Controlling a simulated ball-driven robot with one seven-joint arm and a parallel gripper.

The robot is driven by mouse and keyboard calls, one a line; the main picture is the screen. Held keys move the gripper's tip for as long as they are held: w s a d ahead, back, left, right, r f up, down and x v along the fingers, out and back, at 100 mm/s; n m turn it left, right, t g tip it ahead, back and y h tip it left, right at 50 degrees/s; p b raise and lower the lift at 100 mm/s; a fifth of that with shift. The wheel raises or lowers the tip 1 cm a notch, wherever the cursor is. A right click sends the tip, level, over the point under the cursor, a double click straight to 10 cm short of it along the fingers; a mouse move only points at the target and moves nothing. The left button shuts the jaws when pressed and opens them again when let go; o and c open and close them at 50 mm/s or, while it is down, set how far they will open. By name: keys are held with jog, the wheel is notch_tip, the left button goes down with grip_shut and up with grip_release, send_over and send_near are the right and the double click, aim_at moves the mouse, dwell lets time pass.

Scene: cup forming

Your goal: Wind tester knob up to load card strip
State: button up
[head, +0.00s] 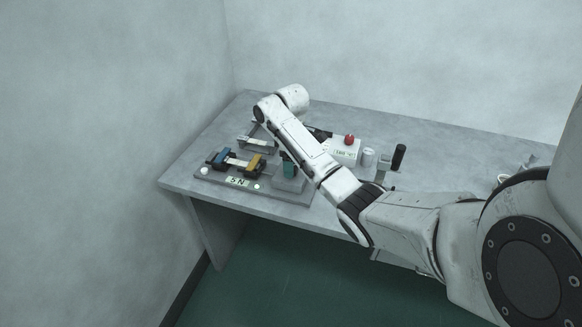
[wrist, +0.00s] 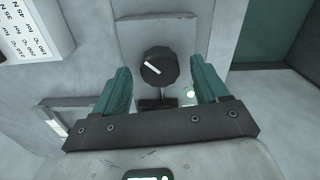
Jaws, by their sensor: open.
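The tester knob (wrist: 159,67) is a black ribbed dial with a white pointer line, on a grey block, in the wrist view. My gripper (wrist: 160,80) is open, its two teal fingers to either side of the knob with gaps between; I cannot tell whether they reach its depth. In the head view my gripper (head: 289,163) is at the right end of the tester (head: 217,179), and the knob is hidden. The card strip (head: 236,162) is a pale piece between a blue clamp (head: 220,157) and a yellow clamp (head: 254,163). The tester's front display reads "5 N" (head: 238,182).
A white box with a red button (head: 349,140), a small pale cylinder (head: 368,157) and a black-handled lever (head: 398,157) stand to the right on the grey table (head: 200,150). A printed white panel (wrist: 32,30) shows at upper left in the wrist view.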

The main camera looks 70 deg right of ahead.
jog(key=shift+f, duration=0.8)
jog(key=c, duration=1.1)
